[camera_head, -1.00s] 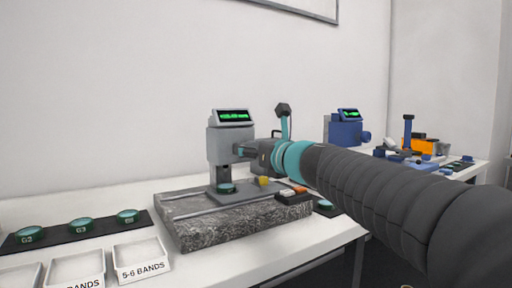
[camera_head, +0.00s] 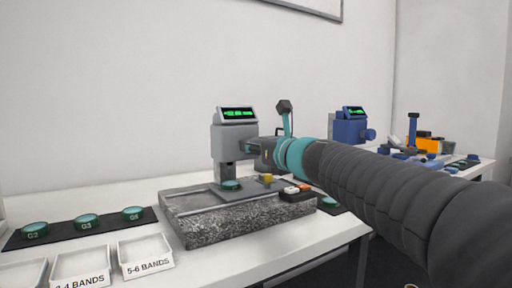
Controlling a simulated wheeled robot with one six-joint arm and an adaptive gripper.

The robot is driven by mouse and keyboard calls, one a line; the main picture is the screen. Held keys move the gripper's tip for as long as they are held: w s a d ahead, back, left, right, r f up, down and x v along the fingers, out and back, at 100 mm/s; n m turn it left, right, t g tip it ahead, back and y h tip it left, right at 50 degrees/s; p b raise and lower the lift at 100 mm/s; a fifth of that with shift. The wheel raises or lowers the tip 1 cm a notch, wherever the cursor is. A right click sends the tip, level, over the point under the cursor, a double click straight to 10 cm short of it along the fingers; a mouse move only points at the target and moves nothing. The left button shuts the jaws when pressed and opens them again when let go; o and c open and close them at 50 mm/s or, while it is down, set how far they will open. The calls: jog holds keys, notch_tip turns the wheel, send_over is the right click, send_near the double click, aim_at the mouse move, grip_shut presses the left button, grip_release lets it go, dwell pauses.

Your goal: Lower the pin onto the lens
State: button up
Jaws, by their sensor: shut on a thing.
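The grey gauge (camera_head: 233,140) with a green-lit display stands on a speckled stone base. A teal-rimmed lens (camera_head: 231,185) lies on the base under the gauge's head. A dark upright part (camera_head: 229,171) shows just above the lens. It may be the pin, but I cannot tell whether it touches the lens. My gripper (camera_head: 249,148) is at the right side of the gauge's head, level with it. It is shut on a part at that side, probably a knob, which the fingers mostly hide.
The stone base (camera_head: 225,225) carries a yellow piece (camera_head: 266,178) and a dark block (camera_head: 298,193) with coloured buttons. A blue instrument (camera_head: 349,130) stands at back right.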

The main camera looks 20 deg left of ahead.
jog(key=n+b, duration=0.1)
jog(key=n, duration=0.1)
jog(key=n+b, duration=0.2)
jog(key=shift+f+n, duration=0.2)
jog(key=shift+n, duration=0.1)
jog(key=n+b, duration=0.3)
jog(key=n, duration=0.2)
jog(key=shift+s+a+n, duration=0.1)
jog(key=shift+n, duration=0.2)
jog(key=n+b, duration=0.4)
jog(key=n, duration=0.1)
jog(key=shift+f, duration=0.15)
jog(key=shift+n+b, duration=1.25)
jog(key=shift+n, duration=1.25)
jog(key=o, duration=1.1)
